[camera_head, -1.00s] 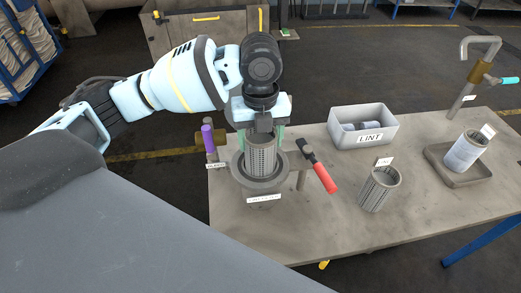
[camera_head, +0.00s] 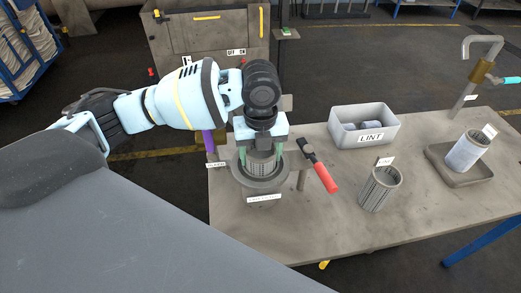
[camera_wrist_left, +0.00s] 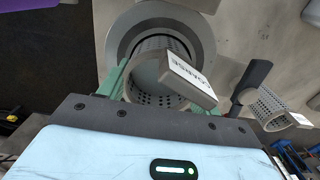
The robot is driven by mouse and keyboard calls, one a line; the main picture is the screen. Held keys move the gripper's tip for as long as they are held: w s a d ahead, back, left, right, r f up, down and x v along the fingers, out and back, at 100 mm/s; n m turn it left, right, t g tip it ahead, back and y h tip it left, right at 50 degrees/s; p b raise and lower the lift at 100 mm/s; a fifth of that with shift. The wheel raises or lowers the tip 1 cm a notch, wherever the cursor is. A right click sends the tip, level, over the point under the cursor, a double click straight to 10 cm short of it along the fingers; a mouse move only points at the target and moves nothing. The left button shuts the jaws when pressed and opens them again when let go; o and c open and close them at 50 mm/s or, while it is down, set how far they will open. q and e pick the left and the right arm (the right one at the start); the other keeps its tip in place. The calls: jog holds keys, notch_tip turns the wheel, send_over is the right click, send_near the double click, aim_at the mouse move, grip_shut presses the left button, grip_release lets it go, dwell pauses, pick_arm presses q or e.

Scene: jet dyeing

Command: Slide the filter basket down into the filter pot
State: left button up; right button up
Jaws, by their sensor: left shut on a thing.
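The filter basket (camera_head: 261,167) is a grey perforated metal cylinder, upright inside the round grey filter pot (camera_head: 260,199) at the table's left end. Only its upper part shows above the pot's rim. My left gripper (camera_head: 261,154) is over the pot, shut on the basket with its green fingers at the basket's sides. In the left wrist view the basket (camera_wrist_left: 147,92) carries a white tag that seems to read COARSE, and the pot's ring (camera_wrist_left: 122,45) surrounds it. The basket's bottom is hidden in the pot. My right gripper is not in view.
A second perforated basket (camera_head: 380,190), a grey LINT bin (camera_head: 342,139) and a tray (camera_head: 467,178) with a white-wrapped basket are farther right. A purple handle (camera_head: 208,141) is left of the pot.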

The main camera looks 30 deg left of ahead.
aim_at(260, 158)
pick_arm(q)
jog(key=o, duration=1.1)
notch_tip(260, 158, up, 13)
jog(key=shift+r+p, duration=0.1)
jog(key=shift+p, duration=0.25)
